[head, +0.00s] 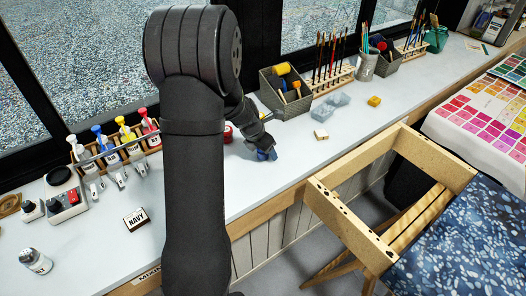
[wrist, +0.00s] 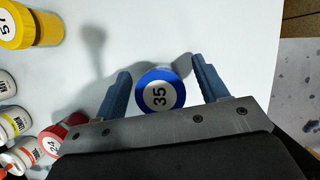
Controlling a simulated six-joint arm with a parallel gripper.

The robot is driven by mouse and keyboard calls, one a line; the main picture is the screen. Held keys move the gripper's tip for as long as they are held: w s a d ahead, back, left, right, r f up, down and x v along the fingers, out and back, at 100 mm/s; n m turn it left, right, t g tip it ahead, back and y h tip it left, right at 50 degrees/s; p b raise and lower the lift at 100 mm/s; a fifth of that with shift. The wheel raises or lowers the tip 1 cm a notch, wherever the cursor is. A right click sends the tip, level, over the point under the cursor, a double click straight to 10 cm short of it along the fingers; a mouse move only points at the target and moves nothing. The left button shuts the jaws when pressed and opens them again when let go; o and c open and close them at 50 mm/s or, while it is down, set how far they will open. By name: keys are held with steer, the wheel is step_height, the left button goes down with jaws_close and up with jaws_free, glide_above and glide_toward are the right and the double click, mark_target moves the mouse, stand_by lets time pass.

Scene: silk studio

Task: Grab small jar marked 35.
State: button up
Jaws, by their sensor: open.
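The small jar marked 35 (wrist: 160,91) has a blue lid with a white round label and stands on the white counter in the wrist view. My gripper (wrist: 161,82) is open, with one blue-grey finger on each side of the jar and a gap visible on both sides. In the head view my gripper (head: 265,154) is low over the counter, right of my arm. The jar cannot be made out clearly there.
A yellow jar marked 51 (wrist: 36,26) and a red jar marked 24 (wrist: 55,140) stand to the left in the wrist view. Several small bottles (wrist: 15,125) line the left edge.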

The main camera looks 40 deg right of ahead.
steer(key=c, duration=1.1)
